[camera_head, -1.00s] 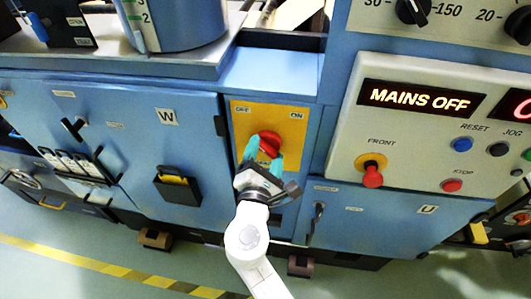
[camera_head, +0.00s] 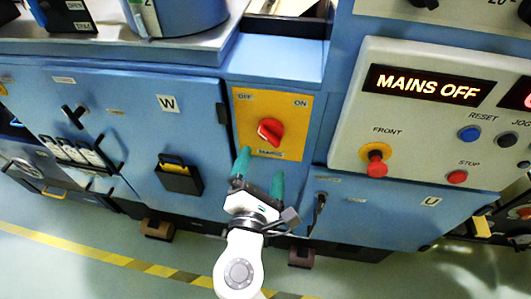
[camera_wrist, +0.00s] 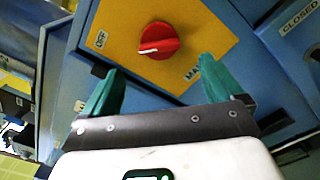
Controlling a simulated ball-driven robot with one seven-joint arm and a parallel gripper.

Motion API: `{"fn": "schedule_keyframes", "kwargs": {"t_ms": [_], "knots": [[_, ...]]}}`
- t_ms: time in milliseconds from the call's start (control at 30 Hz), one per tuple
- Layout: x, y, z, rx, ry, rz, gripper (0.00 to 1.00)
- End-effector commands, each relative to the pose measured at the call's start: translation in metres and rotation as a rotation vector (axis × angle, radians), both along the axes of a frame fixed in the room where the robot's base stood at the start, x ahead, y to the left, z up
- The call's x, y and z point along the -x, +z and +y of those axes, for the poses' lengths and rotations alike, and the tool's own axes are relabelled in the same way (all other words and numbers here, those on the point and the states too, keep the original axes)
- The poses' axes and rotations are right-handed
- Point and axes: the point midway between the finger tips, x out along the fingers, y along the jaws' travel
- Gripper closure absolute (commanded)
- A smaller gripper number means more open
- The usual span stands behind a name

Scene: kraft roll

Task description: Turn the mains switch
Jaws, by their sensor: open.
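The mains switch (camera_head: 270,131) is a red round knob on a yellow plate (camera_head: 297,112) marked OFF at upper left, ON at upper right and MAINS below. Its white pointer line slants toward the OFF side. The knob also shows in the wrist view (camera_wrist: 158,40), with its white line toward the OFF label. My gripper (camera_head: 259,172) has teal fingers spread apart and empty. It is just below the knob in the head view, clear of it. In the wrist view the fingertips (camera_wrist: 158,75) are on either side below the knob, not around it.
A display (camera_head: 430,86) on the right panel reads MAINS OFF. Below it are a red FRONT button (camera_head: 376,167) on yellow, a STOP button (camera_head: 457,177) and a blue RESET button (camera_head: 469,133). A black holder (camera_head: 178,178) is on the left door.

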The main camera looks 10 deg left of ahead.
Motion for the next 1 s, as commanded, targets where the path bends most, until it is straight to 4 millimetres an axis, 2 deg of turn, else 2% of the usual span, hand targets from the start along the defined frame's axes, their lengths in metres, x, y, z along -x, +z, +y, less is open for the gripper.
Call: {"fn": "schedule_keyframes", "kwargs": {"t_ms": [100, 300, 900, 967, 1000], "knots": [[0.018, -0.001, 0.001, 0.000, 0.001, 0.001, 0.06], [0.032, 0.000, 0.001, 0.000, 0.001, 0.001, 0.06], [0.032, 0.000, 0.001, 0.000, 0.000, 0.000, 0.06], [0.031, -0.003, -0.008, -0.025, -0.020, 0.016, 0.06], [0.029, -0.007, -0.019, -0.058, -0.046, 0.036, 0.06]]}}
